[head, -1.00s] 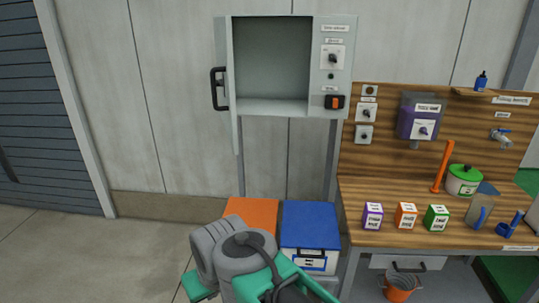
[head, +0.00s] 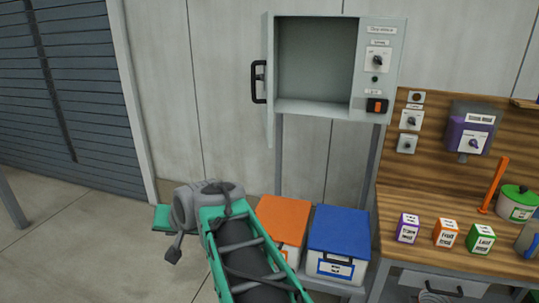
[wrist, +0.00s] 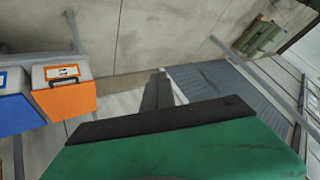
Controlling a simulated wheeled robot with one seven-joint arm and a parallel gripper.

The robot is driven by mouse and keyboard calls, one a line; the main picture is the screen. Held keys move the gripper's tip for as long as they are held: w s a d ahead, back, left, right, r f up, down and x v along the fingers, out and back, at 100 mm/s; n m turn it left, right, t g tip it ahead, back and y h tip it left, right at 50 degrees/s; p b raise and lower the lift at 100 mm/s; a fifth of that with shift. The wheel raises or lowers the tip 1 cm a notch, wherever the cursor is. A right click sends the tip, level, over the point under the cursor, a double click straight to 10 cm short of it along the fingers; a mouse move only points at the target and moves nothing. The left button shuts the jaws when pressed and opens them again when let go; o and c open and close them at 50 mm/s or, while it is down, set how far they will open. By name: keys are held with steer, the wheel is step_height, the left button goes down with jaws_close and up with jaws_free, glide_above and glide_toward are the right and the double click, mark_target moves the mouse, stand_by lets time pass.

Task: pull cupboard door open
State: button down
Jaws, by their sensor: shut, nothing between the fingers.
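The pale grey cupboard (head: 316,70) hangs on the wall, and its empty inside is in plain sight. Its door (head: 269,50) stands swung open at the left side, seen nearly edge-on. A black bar handle (head: 257,82) sits on the door's outer face. My gripper (wrist: 159,80) shows in the wrist view as dark fingers closed together beyond the green hand. It is empty and apart from the door and handle. In the head view my arm is low, below and left of the cupboard; the fingertips cannot be clearly made out there.
Below the cupboard stand an orange-lidded box (head: 283,218) and a blue-lidded box (head: 339,229). They also show in the wrist view. A wooden bench (head: 400,250) with small labelled boxes is at the right. The floor at the left is clear, before a grey shutter (head: 75,100).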

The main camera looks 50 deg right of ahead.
steer(key=s+d+r+m+t+h+b, duration=0.15)
steer(key=d+m, duration=0.45)
steer(key=d, duration=0.8)
steer(key=d+r+m+t+h+b, duration=0.25)
steer(key=d+m, duration=0.25)
steer(key=d, duration=0.9)
steer(key=s+d+r+m+t+h+b, duration=0.1)
steer(key=s+d+r+m+h, duration=0.15)
steer(key=s+d, duration=0.3)
steer(key=s+d+r+m+t+h+b, duration=0.1)
steer(key=s+d+m+h, duration=0.1)
steer(key=s+d+m, duration=0.3)
steer(key=w+d+n+p, duration=0.2)
steer(key=w+d+p, duration=0.1)
steer(key=w, duration=0.9)
steer(key=shift+p, duration=0.5)
steer(key=shift+w, duration=0.1)
